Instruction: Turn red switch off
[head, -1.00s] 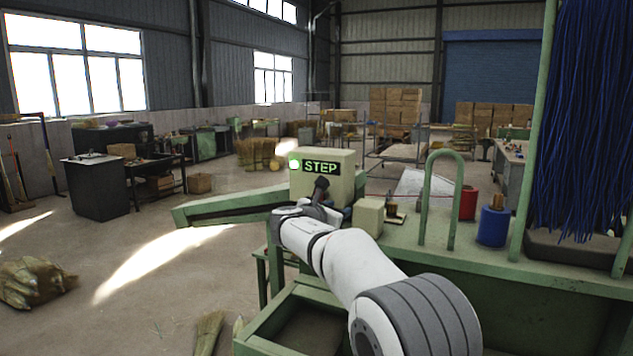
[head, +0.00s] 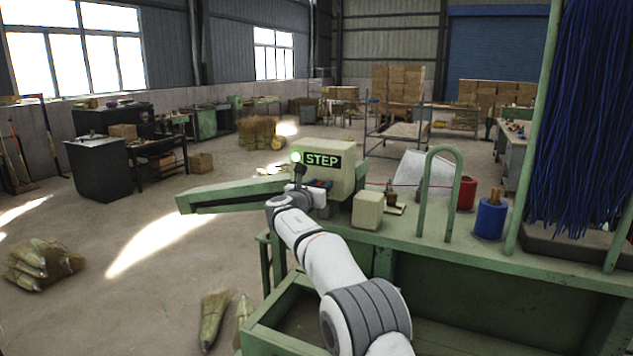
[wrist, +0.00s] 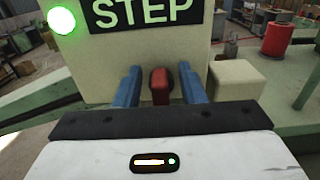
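The red switch (wrist: 160,86) stands on the front face of a cream control box (wrist: 100,62), below its green STEP sign (wrist: 143,12). My gripper (wrist: 160,84) has its two blue fingers on either side of the switch, with a narrow gap visible on each side. It is open and not clamped on the switch. In the head view, my gripper (head: 318,184) is at the lower front of the control box (head: 345,156). There the switch is too small and covered to make out clearly. A round green light (wrist: 61,20) glows left of the sign.
The box stands on a green machine bench (head: 420,242). A smaller cream block (head: 367,210) is to its right, with a green hoop (head: 424,200), a red spool (head: 467,194) and a blue spool (head: 491,219) beyond. A green arm of the machine (head: 228,192) extends left.

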